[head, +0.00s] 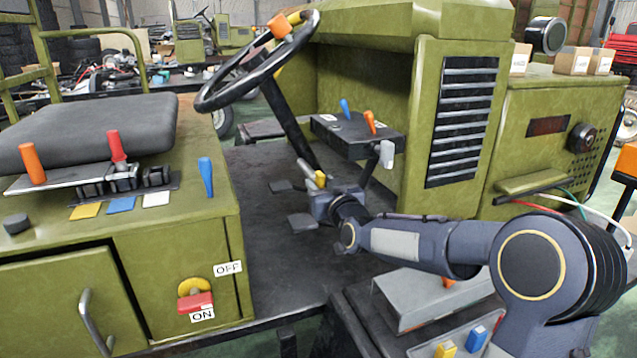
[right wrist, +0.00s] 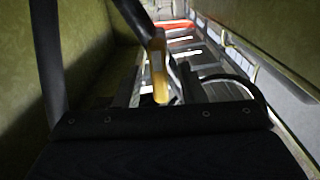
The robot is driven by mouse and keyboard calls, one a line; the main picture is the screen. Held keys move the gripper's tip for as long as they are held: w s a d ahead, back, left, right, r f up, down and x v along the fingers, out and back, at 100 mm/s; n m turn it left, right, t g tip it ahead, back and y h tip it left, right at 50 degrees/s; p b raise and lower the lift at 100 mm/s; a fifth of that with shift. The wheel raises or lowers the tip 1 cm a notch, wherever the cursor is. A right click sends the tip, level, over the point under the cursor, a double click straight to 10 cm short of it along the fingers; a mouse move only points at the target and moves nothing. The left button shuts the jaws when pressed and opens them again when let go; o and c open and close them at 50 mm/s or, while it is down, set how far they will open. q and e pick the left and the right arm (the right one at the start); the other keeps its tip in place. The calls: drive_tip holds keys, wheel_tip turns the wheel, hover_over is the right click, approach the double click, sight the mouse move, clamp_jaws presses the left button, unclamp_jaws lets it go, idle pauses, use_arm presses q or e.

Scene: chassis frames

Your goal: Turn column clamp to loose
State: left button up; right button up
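The column clamp's yellow lever (head: 320,179) shows low on the black steering column (head: 288,118), just at my right gripper (head: 314,180). The right arm reaches in from the right, and its wrist hides the clamp's base. In the right wrist view the yellow lever (right wrist: 159,68) stands nearly upright in front of the dark column. Grey finger edges (right wrist: 163,85) show on either side of it with a gap, so the gripper looks open around the lever. Contact cannot be made out. My left gripper is not in view.
The steering wheel (head: 258,62) is above the column. A small console (head: 352,135) with blue and orange levers stands to the right of it. The seat (head: 85,132) and side levers are at left. A grey box (head: 425,297) lies below my right arm.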

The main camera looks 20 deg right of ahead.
drive_tip(key=shift+w, duration=0.5)
drive_tip(key=shift+c, duration=0.3)
clamp_jaws()
